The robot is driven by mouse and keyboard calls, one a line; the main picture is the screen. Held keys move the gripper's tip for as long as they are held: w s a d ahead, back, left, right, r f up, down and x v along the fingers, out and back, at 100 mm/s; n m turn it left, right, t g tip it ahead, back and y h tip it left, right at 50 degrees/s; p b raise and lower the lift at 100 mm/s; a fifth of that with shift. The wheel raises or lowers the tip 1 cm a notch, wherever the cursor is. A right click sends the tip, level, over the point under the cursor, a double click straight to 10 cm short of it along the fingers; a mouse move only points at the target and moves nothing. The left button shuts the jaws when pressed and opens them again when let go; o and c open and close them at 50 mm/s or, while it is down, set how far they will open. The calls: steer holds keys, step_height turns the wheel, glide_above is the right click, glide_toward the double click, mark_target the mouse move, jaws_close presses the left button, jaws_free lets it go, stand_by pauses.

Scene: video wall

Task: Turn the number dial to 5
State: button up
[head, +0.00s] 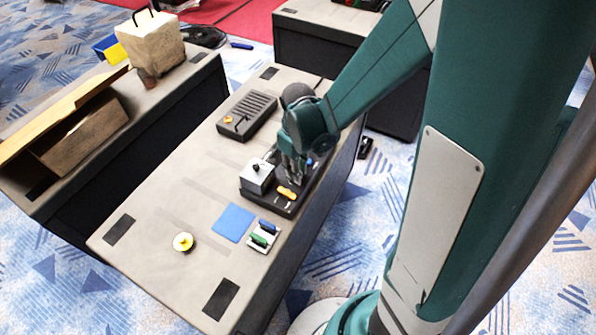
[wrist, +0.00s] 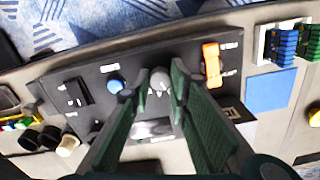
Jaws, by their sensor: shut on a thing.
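The number dial (wrist: 160,80) is a small grey knob on a black control panel (wrist: 95,72) in the wrist view. My gripper (wrist: 152,82) comes down over the panel with its green fingers on either side of the dial, shut on it. The white marks around the dial are too small and partly covered to read, so I cannot tell its setting. In the head view my gripper (head: 292,178) is low over the black panel (head: 290,210), and it hides the dial there.
A blue button (wrist: 115,86) and an orange switch (wrist: 211,62) flank the dial. A grey box with a black knob (head: 257,176) stands on the panel's left in the head view. A blue square (head: 233,222) and a yellow knob (head: 183,242) lie on the grey table (head: 150,225).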

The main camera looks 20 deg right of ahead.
steer(key=m, duration=0.6)
steer(key=shift+m+b, duration=0.3)
steer(key=m, duration=0.6)
stand_by(0.3)
steer(key=o, duration=0.9)
steer(key=shift+r, duration=0.1)
steer(key=shift+r, duration=5.9)
steer(key=shift+r, duration=0.1)
